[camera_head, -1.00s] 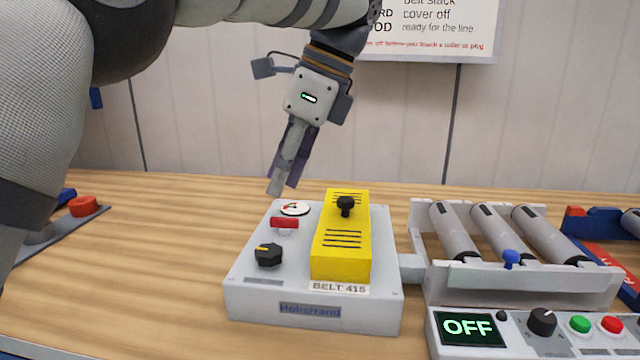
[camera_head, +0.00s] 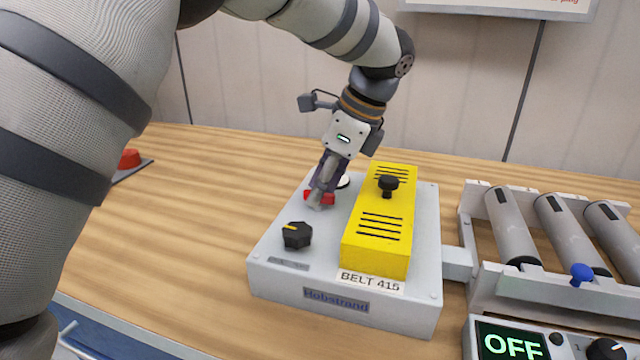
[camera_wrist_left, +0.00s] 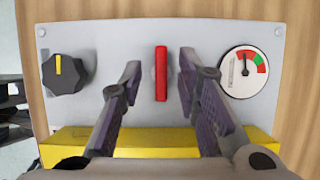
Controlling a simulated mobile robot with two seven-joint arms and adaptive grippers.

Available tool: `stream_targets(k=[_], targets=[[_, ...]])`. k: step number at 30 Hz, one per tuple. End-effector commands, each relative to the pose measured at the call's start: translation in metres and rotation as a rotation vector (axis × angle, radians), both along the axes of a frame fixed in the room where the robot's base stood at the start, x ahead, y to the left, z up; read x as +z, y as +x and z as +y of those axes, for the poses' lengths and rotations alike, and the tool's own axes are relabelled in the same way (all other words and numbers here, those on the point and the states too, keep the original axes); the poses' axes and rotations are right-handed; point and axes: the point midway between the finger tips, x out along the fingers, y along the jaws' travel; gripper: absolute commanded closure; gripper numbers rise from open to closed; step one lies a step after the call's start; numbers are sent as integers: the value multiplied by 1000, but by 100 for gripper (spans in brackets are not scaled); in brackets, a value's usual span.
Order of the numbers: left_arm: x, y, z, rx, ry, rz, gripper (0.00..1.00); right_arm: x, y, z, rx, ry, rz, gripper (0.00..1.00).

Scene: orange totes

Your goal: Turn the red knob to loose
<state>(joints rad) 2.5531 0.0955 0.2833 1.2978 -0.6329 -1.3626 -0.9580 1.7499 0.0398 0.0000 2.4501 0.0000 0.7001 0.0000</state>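The red knob (camera_head: 327,197) is a narrow bar handle on top of the grey Hobstrand box (camera_head: 270,240). In the left wrist view the red knob (camera_wrist_left: 161,73) stands edge-on between the two fingers, with a gap on each side. My left gripper (camera_head: 316,200) is open and points down at the knob; its fingers partly hide it in the head view. In the left wrist view my left gripper (camera_wrist_left: 160,80) straddles the knob without visibly touching it. The gauge (camera_wrist_left: 244,72) has a needle, with green and red sectors. My right gripper is not in view.
A yellow cover (camera_head: 378,240) with a black knob (camera_head: 388,185) stands right beside the red knob. A black dial (camera_head: 297,235) sits nearer the front. Rollers (camera_head: 510,225) and an OFF display (camera_head: 512,343) lie to the right. Bare wood is at left.

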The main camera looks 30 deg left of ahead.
Motion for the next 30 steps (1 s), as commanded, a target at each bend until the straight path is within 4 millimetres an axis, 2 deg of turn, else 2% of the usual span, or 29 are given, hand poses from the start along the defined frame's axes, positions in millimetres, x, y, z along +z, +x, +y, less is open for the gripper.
stream_targets(k=[6, 8, 10, 11, 22, 30], targets=[[-2, 0, 0, 0, 0, 2, 70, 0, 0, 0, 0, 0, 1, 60], [-2, 0, 0, 0, 0, 2, 81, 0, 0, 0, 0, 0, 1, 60], [-2, 0, 0, 0, 0, 2, 97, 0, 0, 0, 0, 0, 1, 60], [-2, 0, 0, 0, 0, 2, 100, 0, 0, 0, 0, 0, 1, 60], [-2, 0, 0, 25, 2, 3, 100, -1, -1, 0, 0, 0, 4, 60], [-3, 2, 1, 179, 2, 6, 100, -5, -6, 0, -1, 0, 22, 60]])
